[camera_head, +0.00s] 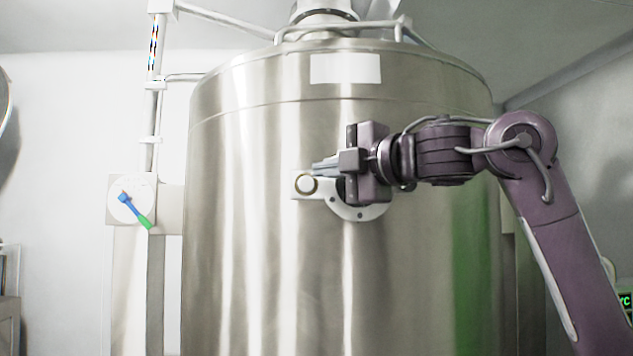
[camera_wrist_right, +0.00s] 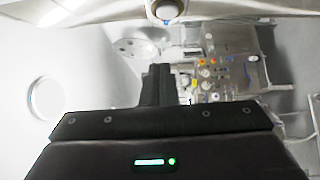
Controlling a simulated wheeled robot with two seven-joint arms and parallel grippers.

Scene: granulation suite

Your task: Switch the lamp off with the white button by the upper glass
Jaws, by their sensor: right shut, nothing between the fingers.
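The white button (camera_head: 307,184) is round with a brass-coloured ring. It sits on a small pale plate on the front of the steel tank (camera_head: 240,240). Beside it is a round bolted flange (camera_head: 362,212), apparently the upper glass, mostly hidden behind my right gripper. My right gripper (camera_head: 318,165) is shut and empty, its fingertips pointing left, just above and right of the button in the picture. I cannot tell whether they touch the plate. In the right wrist view the button (camera_wrist_right: 166,10) is at the top edge, beyond the shut fingers (camera_wrist_right: 161,80). My left gripper is out of view.
A white disc with a blue and green handle (camera_head: 134,211) is on a box left of the tank. A pipe (camera_head: 153,90) rises above it. A blank white label (camera_head: 345,68) is high on the tank. The wrist view shows a panel with coloured knobs (camera_wrist_right: 222,74).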

